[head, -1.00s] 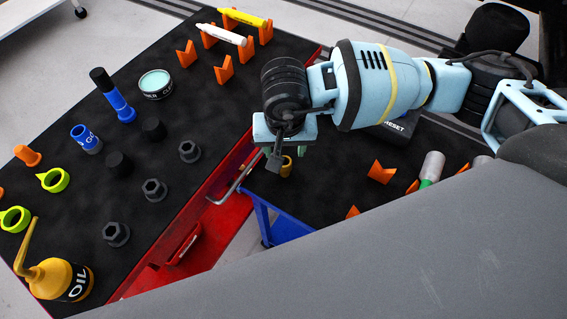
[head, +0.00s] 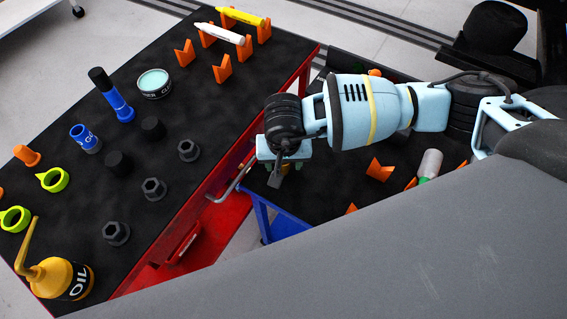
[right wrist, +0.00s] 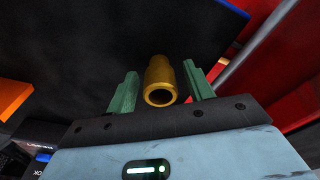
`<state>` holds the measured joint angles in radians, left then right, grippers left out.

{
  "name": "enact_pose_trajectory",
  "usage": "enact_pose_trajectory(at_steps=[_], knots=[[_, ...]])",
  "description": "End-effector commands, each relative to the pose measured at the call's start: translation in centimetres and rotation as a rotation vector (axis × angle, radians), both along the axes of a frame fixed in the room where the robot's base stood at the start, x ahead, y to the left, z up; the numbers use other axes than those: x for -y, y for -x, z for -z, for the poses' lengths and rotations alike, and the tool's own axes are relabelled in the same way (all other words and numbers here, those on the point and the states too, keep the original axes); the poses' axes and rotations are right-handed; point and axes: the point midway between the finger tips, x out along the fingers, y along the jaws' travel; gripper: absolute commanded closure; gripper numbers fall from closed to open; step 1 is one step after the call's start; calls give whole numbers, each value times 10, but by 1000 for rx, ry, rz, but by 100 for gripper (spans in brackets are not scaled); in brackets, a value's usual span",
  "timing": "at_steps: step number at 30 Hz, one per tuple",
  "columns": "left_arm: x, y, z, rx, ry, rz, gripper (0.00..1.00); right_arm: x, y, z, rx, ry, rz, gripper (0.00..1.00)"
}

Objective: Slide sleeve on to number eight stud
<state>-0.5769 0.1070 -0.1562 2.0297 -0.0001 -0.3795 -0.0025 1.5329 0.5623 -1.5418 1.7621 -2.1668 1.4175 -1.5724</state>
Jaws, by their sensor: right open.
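A gold-coloured hollow cylinder, which looks like the sleeve (right wrist: 160,82), stands in the right wrist view with its open end toward the camera. My right gripper (right wrist: 161,92) is open. Its green fingers are on either side of the cylinder, with a visible gap on each side. In the head view my right gripper (head: 284,168) is low over the blue-edged black-topped cart and hides the cylinder. I cannot make out any stud marked number eight in these frames. My left gripper is not in view.
The red cart's black top (head: 205,110) holds several dark nuts, a blue-and-black tube (head: 117,103), a tin (head: 155,84) and an oil can (head: 62,278). Its metal handle (head: 232,186) is close to my right gripper. Orange holders (head: 379,170) stand right of the gripper.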

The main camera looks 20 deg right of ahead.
Motion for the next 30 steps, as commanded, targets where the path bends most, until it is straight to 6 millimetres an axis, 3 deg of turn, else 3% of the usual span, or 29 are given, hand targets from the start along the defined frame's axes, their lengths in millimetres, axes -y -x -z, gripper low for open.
enact_pose_trajectory(at_steps=[5,17,25,30], knots=[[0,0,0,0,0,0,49,0,0,0,0,-1,-1,48],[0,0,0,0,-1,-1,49,0,0,0,0,0,0,98],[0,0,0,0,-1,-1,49,0,0,-4,1,-1,0,98],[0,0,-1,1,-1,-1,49,0,-1,-25,4,-2,-1,98]])
